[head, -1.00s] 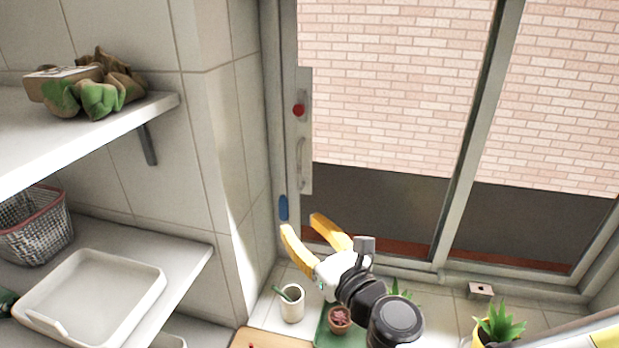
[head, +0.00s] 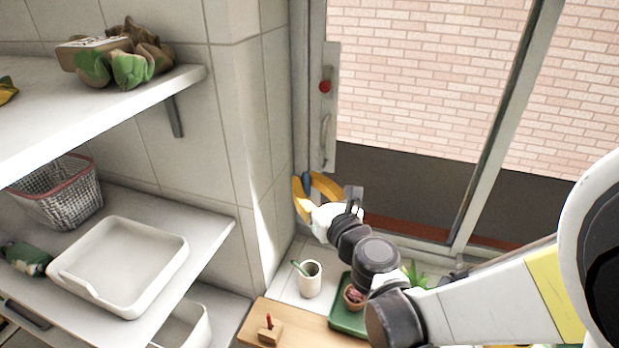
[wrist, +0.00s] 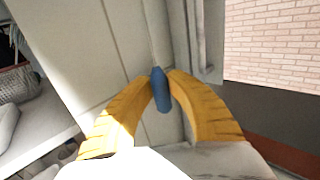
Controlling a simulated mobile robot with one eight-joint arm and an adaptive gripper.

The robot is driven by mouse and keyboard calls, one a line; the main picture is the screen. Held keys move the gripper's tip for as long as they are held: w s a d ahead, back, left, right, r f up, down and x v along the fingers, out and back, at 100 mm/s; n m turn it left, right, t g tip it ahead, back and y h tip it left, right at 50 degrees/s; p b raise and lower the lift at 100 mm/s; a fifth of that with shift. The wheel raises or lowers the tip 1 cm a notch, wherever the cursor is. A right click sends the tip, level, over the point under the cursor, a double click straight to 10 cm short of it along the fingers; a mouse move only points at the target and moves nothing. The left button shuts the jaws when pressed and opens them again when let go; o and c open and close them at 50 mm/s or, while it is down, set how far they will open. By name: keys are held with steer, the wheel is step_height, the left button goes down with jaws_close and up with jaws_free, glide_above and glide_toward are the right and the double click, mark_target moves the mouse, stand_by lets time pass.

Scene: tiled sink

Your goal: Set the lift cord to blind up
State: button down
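A small blue cord pull (head: 307,183) hangs by the left window frame, in front of the tiled corner. It also shows in the wrist view (wrist: 161,91), upright between the fingertips. The cord above it is too thin to make out. My gripper (head: 306,180), with yellow curved fingers, reaches up from below. In the wrist view my gripper (wrist: 161,76) has one fingertip against each side of the blue pull, with no clear gap, so it looks shut on it. No blind fabric shows over the visible glass.
A plate with a red knob (head: 325,87) and a handle (head: 325,140) is on the window frame above. Shelves with a wire basket (head: 62,192) and white tray (head: 118,265) stand left. A cup (head: 310,279) and potted plant (head: 354,296) are below.

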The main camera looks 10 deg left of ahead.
step_height(320, 180, down, 10)
steer(key=b, duration=0.9)
steer(key=c, duration=1.3)
jaws_free()
steer(key=v, duration=1.2)
